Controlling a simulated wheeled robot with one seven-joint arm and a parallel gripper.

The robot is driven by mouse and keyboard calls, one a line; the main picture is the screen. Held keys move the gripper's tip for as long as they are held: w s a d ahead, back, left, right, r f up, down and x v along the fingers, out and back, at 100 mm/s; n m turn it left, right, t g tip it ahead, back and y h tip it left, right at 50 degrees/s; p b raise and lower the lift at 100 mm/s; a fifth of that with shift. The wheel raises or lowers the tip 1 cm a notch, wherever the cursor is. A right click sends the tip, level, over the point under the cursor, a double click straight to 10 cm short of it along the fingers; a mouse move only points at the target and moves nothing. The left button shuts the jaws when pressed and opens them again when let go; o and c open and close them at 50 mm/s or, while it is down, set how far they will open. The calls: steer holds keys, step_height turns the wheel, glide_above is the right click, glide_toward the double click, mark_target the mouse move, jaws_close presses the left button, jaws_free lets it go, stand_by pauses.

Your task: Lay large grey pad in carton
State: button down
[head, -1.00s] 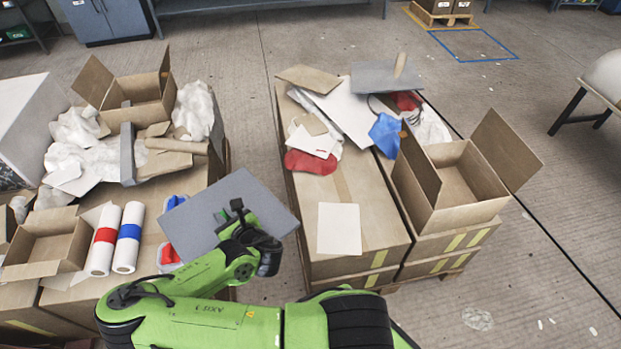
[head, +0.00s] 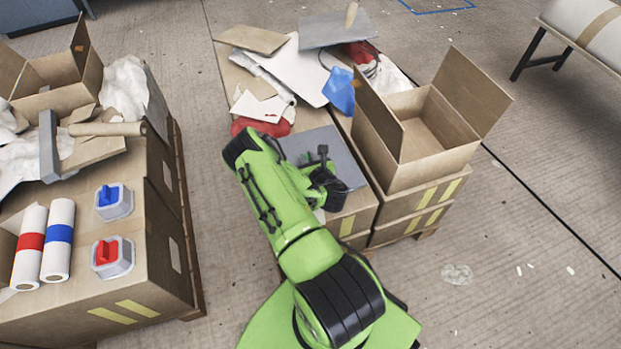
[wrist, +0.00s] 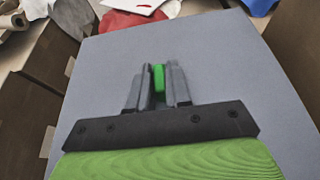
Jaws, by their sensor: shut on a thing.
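My gripper (head: 322,165) is shut on the large grey pad (head: 347,168) and holds it over the right-hand stack of boxes. In the wrist view the pad (wrist: 225,70) spreads wide behind my gripper (wrist: 158,80), with a bit of green showing between the fingers. My arm hides part of the pad in the head view. An open carton (head: 435,165) with raised flaps stands just right of the pad; its visible inside looks empty. Another open carton (head: 62,98) stands at the far left.
A second grey sheet (head: 325,32), a blue piece (head: 340,90) and a red piece (head: 262,126) lie at the back of the right stack. Clear floor separates the stacks.

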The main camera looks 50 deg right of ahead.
step_height(320, 180, down, 10)
steer(key=b, duration=0.3)
steer(key=shift+b, duration=0.4)
steer(key=shift+r, duration=0.1)
steer(key=c, duration=1.1)
jaws_free()
steer(key=shift+o, duration=0.2)
